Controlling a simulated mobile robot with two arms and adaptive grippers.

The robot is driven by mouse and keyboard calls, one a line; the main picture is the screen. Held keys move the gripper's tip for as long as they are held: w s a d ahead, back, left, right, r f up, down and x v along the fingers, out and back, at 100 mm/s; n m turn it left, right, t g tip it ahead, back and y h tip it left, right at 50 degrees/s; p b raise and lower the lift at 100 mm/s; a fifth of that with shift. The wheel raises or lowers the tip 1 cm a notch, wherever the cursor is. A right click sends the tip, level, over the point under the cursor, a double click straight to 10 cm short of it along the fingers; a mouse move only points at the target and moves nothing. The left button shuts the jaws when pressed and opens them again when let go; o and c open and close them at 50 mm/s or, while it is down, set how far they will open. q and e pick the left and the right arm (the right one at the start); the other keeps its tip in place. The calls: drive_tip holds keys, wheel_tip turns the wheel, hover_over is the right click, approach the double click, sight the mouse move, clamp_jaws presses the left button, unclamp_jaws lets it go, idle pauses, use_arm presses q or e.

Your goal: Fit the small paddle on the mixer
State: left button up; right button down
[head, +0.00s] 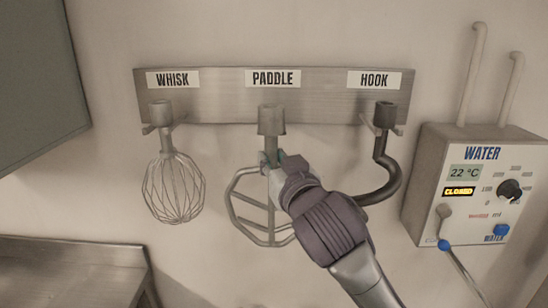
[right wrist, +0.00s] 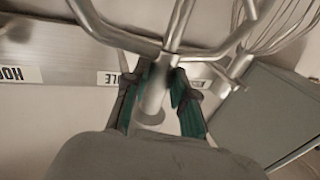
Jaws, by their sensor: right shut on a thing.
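The metal paddle (head: 271,122) hangs upright at the rack's middle place, under the PADDLE label. It has a thick socket on top, a shaft and a rounded frame with cross bars. My right gripper (head: 279,164) comes from the lower right and is shut on the shaft just below the socket, hiding the right part of the frame. In the right wrist view the teal-padded fingers (right wrist: 160,92) are on both sides of the paddle's shaft (right wrist: 155,104), with the frame bars (right wrist: 140,43) beyond. The mixer and my left gripper are not in view.
The steel rack (head: 222,104) also holds a whisk (head: 173,187) at left and a dark hook (head: 386,150) at right, close to my gripper. A water dispenser (head: 430,170) is farther right. A grey cabinet (head: 40,80) and a steel counter (head: 75,256) are at left.

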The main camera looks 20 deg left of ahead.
drive_tip(key=shift+s+d+r, duration=0.1)
drive_tip(key=shift+s+d, duration=0.1)
drive_tip(key=shift+s, duration=0.55)
drive_tip(key=shift+s+d+f, duration=0.1)
drive_tip(key=shift+s+d, duration=0.15)
drive_tip(key=shift+s, duration=0.45)
drive_tip(key=shift+s+d+r, duration=0.1)
drive_tip(key=shift+s+d, duration=0.1)
drive_tip(key=shift+s, duration=0.55)
